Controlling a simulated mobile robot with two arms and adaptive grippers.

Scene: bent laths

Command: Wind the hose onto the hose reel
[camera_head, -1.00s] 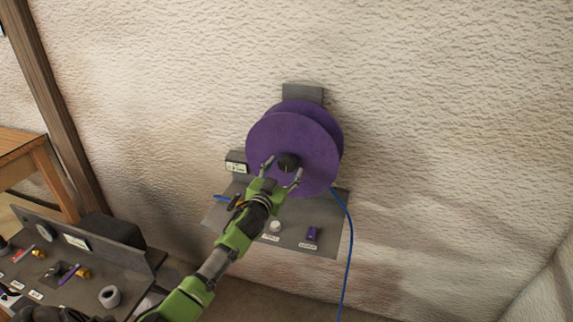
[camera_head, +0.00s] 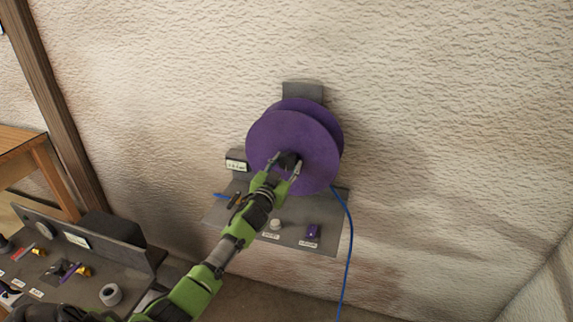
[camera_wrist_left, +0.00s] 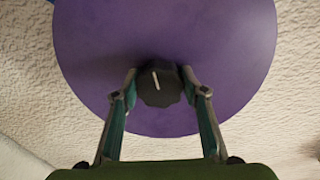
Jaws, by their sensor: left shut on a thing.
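The purple hose reel (camera_head: 290,130) is mounted on the wall above a grey shelf. My left gripper (camera_head: 286,164) reaches up to the reel's front and is shut on the black knob at its centre. In the left wrist view the knob (camera_wrist_left: 160,84), with a white mark on it, sits between the two fingertips. The blue hose (camera_head: 348,240) hangs down from the right side of the reel. A short blue piece also shows at the shelf's left side. How much hose lies on the reel is hidden by its front disc. My right gripper is not in view.
The grey shelf (camera_head: 320,240) under the reel carries a white knob (camera_head: 275,225), a purple part (camera_head: 313,231) and labels. A small display (camera_head: 236,166) stands at its left. A dark bench (camera_head: 75,290) with several small parts is at lower left. Wall space right of the hose is clear.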

